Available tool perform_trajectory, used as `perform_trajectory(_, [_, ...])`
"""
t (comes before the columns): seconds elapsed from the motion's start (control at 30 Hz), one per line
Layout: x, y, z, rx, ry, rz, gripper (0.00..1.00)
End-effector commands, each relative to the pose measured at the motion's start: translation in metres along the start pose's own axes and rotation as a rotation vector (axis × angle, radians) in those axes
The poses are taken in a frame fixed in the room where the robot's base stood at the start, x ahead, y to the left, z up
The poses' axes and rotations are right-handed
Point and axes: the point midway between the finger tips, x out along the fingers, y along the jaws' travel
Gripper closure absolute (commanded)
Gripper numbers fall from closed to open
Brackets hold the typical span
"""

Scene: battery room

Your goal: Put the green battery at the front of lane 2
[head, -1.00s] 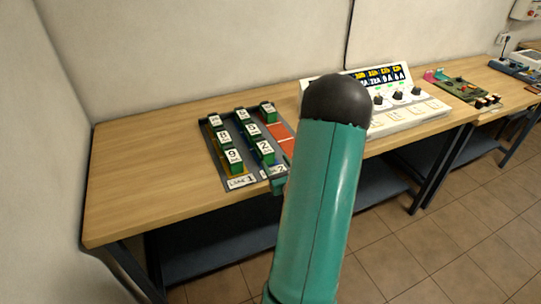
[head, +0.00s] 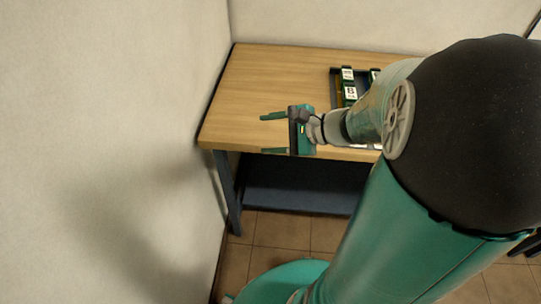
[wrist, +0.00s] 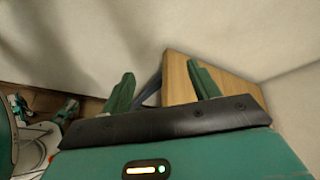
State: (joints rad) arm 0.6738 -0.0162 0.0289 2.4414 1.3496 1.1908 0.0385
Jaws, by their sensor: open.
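My gripper (head: 264,134) is open and empty, its two green fingers pointing left over the left front part of the table. In the wrist view my gripper (wrist: 160,69) also shows spread fingers with nothing between them. The dark lane tray (head: 334,83) is to the right of my gripper, partly behind my arm. Green batteries with white number labels stand in it: one at the back (head: 347,74), one marked 8 (head: 350,93) in front of it, and part of another (head: 374,75). The front of the tray and nearly all of lane 2 are hidden by my arm.
The wooden table (head: 255,85) is bare left of the tray. A wall (head: 120,130) stands close along its left side. A dark lower shelf (head: 300,185) is under the table. In the wrist view the table corner (wrist: 178,85) lies beyond the fingers.

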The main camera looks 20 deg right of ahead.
Motion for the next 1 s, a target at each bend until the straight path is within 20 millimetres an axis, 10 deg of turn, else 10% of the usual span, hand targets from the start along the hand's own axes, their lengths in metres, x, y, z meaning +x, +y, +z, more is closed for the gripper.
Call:
perform_trajectory(0.3, [-0.007,0.075,0.089,-0.82,0.12,0.6,0.39])
perform_trajectory(0.6, [-0.054,0.068,0.118,-1.536,0.336,0.86,0.39])
perform_trajectory(1.0, [-0.064,0.06,0.123,-1.666,0.393,0.892,0.39])
